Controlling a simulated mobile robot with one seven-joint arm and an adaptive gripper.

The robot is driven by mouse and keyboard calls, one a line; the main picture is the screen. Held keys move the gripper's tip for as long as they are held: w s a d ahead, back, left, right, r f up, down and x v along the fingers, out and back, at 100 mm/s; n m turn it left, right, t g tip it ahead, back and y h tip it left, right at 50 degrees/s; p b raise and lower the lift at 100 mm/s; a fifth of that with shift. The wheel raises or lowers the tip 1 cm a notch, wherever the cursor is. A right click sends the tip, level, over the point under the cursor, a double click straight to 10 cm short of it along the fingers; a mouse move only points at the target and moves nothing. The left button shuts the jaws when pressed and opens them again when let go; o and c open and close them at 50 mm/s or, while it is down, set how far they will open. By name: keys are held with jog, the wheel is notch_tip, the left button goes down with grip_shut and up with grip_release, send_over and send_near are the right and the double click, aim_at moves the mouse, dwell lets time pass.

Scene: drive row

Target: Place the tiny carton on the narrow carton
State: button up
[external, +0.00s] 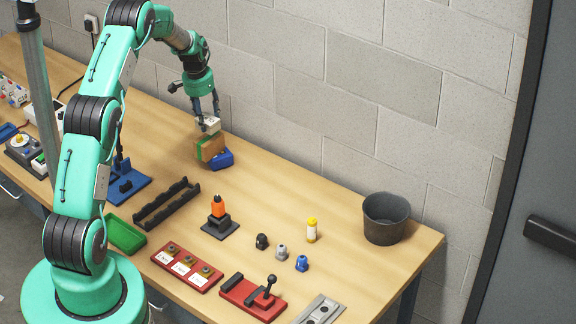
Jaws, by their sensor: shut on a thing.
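My gripper (205,110) points down near the wall at the back of the bench. It is shut on a small whitish block (211,125), which looks like the tiny carton. Directly below is an upright box with an orange-brown face and a green top and side (207,149), likely the narrow carton. The white carton is at or just above the top of this box. I cannot tell whether they touch.
A blue block (222,159) sits right beside the brown-green box. A black rack (166,204), a green tray (124,233), an orange-topped tool on a black stand (219,212) and a grey bucket (386,219) stand elsewhere. The bench right of the blue block is clear.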

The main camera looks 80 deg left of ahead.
aim_at(205, 119)
jog(key=shift+f, duration=1.7)
jog(key=shift+f, duration=0.1)
jog(key=o, duration=1.3)
jog(key=shift+p, duration=0.3)
jog(key=r, duration=0.8)
jog(key=s+d+r+b, duration=0.1)
jog(key=r, duration=0.3)
jog(key=shift+s+d, duration=0.1)
jog(key=shift+r, duration=0.1)
